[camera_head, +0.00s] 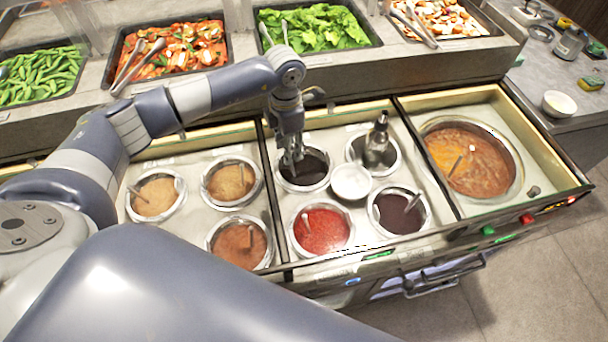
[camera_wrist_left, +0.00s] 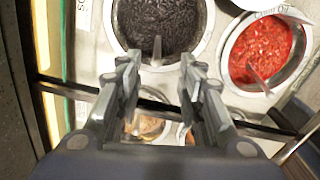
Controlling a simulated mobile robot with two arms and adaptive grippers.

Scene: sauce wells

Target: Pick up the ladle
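Several sauce wells each hold a ladle with a short handle sticking up; which one is meant I cannot tell. My left gripper (camera_head: 292,158) is over the dark sauce well (camera_head: 316,172) at the back of the middle section, fingers pointing down. In the left wrist view the left gripper (camera_wrist_left: 158,68) is open, with a clear gap between its fingers. A ladle handle (camera_wrist_left: 157,48) rises from the dark sauce (camera_wrist_left: 165,20), just beyond the fingertips and in line with the gap. In the head view the gripper mostly hides this handle. My right gripper is not in view.
A red sauce well (camera_head: 322,230) with a ladle, a white bowl (camera_head: 351,182) and a bottle (camera_head: 378,140) standing in a well are close by. A large soup pot (camera_head: 490,180) is at the right. Food trays (camera_head: 170,55) line the raised back shelf.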

